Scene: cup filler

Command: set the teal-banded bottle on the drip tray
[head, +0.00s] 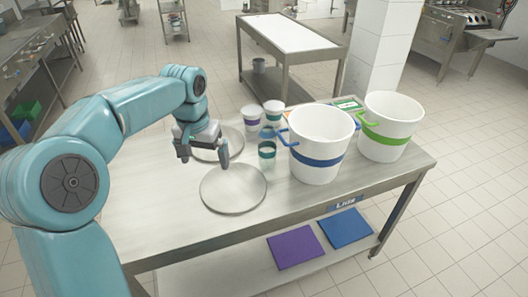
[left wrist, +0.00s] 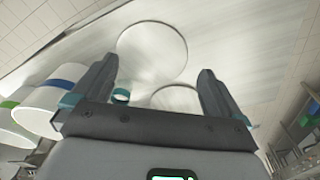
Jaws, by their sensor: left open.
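A small clear bottle (head: 267,154) with a teal band stands on the steel table, left of the blue-banded bucket. A small teal-rimmed round thing, possibly this bottle, shows beside a finger in the left wrist view (left wrist: 120,97). Two flat round grey plates lie on the table, one in front (head: 233,189) and one behind (head: 228,150), partly hidden by my gripper; I cannot tell which is the drip tray. My left gripper (head: 204,162) is open and empty above the plates, left of the bottle. My right gripper is not in view.
A blue-banded bucket (head: 318,137) and a green-banded bucket (head: 388,128) stand to the right. The table's left part (head: 145,215) is clear.

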